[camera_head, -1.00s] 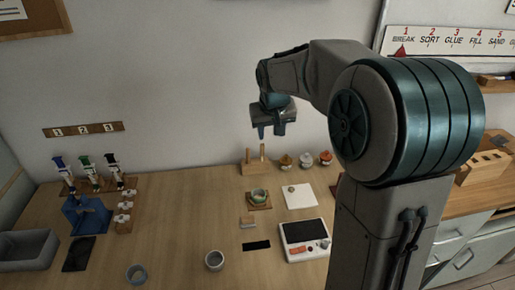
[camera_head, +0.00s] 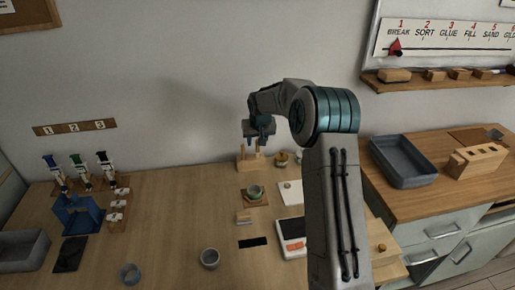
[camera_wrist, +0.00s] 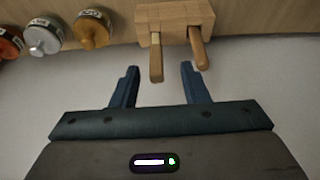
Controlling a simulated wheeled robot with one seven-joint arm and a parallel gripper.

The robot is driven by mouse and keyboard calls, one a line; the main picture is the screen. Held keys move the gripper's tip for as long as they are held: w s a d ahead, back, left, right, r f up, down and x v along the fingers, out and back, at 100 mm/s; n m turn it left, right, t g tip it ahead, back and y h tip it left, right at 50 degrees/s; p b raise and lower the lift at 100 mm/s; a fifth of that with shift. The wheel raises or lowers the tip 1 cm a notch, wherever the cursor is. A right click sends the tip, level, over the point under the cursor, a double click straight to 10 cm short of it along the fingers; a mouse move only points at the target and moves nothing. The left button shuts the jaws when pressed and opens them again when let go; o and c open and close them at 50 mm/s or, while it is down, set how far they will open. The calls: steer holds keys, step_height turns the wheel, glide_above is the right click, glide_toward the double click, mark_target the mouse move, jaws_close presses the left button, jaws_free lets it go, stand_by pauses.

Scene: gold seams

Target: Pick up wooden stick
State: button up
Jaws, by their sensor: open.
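Two upright wooden sticks stand in a wooden block (camera_head: 249,164) at the back of the table, against the wall. In the wrist view, one wooden stick (camera_wrist: 156,58) points toward the gap between my fingers, and the other stick (camera_wrist: 198,47) is to its right, in line with the right finger. The block (camera_wrist: 172,12) shows at the top of that view. My gripper (camera_wrist: 160,76) is open and empty, with its fingertips close to the free ends of the sticks. In the head view, my gripper (camera_head: 258,142) is just above the block, partly covering the sticks.
A blue stand (camera_head: 82,216) is at left.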

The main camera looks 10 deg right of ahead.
mark_target(257, 147)
steer(key=shift+w+d+p+x, duration=0.15)
steer(key=shift+p+x, duration=0.3)
steer(key=shift+x, duration=1.1)
steer(key=shift+w+d+p+x, duration=0.1)
steer(key=shift+p+x, duration=0.3)
steer(key=shift+x, duration=1.15)
jaws_close()
